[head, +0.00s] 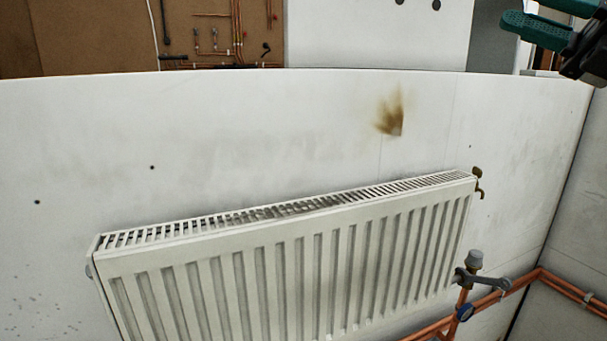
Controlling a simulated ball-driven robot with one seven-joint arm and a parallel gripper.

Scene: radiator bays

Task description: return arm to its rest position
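My gripper (533,9) shows at the top right corner, with green fingers and a dark body. Its two fingers stand apart with a gap between them, and I see nothing held there. The upper finger is cut off by the picture's top edge. The gripper is above and to the right of the radiator, clear of it in the picture. Most of my arm is out of view.
A white radiator (290,265) hangs on a pale wall panel (250,130) with a brown scorch mark (391,115). At its lower right are a grey-capped valve (475,262), a dark spanner-like tool (483,280) and copper pipes (520,284). A side panel (570,230) stands right.

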